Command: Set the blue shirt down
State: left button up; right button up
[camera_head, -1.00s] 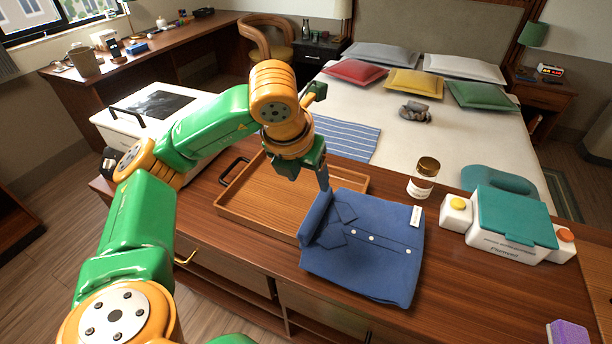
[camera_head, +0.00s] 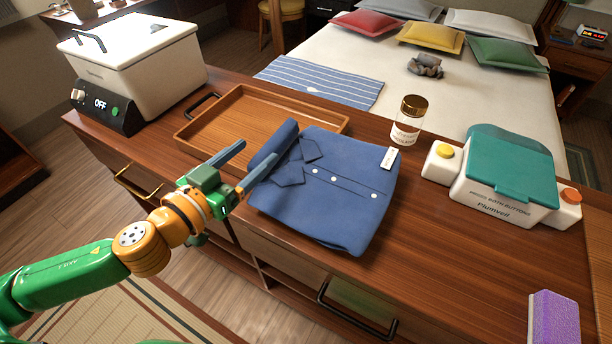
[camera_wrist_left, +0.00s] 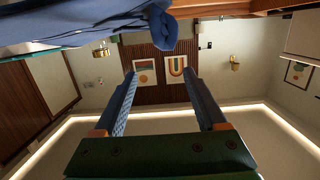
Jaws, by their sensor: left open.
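The folded blue shirt (camera_head: 337,193) lies on the wooden counter, with its rolled collar edge at the left, next to the wooden tray. It shows at the top of the left wrist view (camera_wrist_left: 85,22). My left gripper (camera_head: 257,163) is at the shirt's left edge with its two blue fingers spread apart. In the left wrist view the fingers (camera_wrist_left: 162,80) have nothing between them. I cannot tell from the head view whether a finger touches the shirt. My right gripper is not in view.
The empty wooden tray (camera_head: 185,137) lies behind the shirt. A white appliance (camera_head: 160,65) stands at the back left. A gold-capped jar (camera_head: 407,122), a teal-lidded device (camera_head: 508,172) and a purple sponge (camera_head: 553,318) are at the right. Counter between shirt and sponge is clear.

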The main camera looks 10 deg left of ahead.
aim_at(269, 141)
pick_arm(q)
jog(key=shift+w+a+f+y+p, duration=0.1)
jog(key=shift+w+a+y+p, duration=0.1)
jog(key=shift+w+y+p, duration=0.15)
jog(key=shift+w+f, duration=0.1)
jog(key=shift+w, duration=0.35)
jog(key=x, duration=0.2)
jog(key=f+p+x, duration=0.1)
jog(key=x, duration=0.2)
jog(key=shift+w+d, duration=0.1)
grip_shut()
